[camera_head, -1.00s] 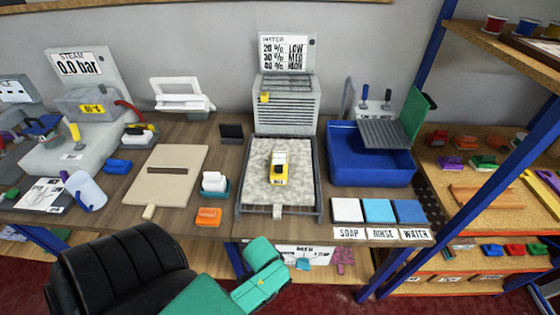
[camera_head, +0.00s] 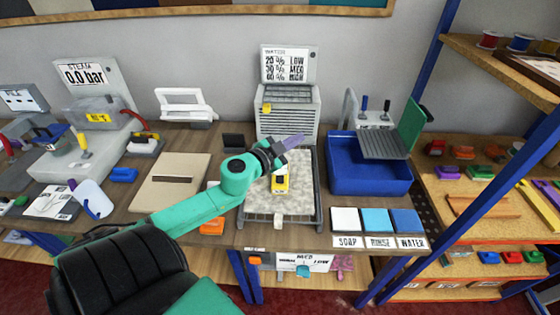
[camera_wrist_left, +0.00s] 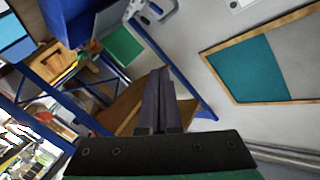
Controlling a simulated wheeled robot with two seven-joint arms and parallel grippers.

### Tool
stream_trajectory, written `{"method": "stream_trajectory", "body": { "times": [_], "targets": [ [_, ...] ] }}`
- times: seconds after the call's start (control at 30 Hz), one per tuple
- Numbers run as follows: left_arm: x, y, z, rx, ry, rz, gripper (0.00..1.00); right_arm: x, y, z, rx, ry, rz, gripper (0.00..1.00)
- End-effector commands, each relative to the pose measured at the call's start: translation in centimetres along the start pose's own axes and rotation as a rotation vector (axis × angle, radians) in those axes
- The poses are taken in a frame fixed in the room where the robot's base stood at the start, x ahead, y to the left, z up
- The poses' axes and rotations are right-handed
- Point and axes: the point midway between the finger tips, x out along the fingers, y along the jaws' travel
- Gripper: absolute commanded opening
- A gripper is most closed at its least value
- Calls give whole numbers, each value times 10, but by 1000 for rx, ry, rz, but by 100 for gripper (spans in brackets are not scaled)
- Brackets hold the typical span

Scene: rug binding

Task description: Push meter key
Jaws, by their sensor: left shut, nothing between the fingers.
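The meter, a small yellow device with a dark and white top (camera_head: 280,182), lies on the pale speckled rug piece (camera_head: 259,205) in the grey-framed tray. My left gripper (camera_head: 295,141) reaches in from the left over the far part of this rug, just above and beyond the meter in the picture. Its purple-grey fingers are shut and empty, pointing to the right. In the left wrist view the closed fingers (camera_wrist_left: 160,95) point away from the meter, which is not in that view. The meter's key is too small to make out. My right gripper is not in view.
A grey slatted unit (camera_head: 287,113) with a moisture chart stands behind the tray. A blue basin (camera_head: 370,180) is to the right, with soap, rinse and water pads (camera_head: 377,220) in front. A beige board (camera_head: 172,182) lies to the left.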

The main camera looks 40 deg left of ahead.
Motion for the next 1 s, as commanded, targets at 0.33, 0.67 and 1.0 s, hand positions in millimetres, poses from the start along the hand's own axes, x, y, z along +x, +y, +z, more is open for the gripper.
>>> {"method": "stream_trajectory", "body": {
  "times": [0.33,0.67,1.0],
  "targets": [
    [-11,-6,72,253,-299,579,0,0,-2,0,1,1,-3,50],
    [-16,-11,82,254,-359,607,0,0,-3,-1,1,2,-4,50],
    [-14,2,100,254,-357,608,0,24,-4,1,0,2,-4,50]
  ]
}}
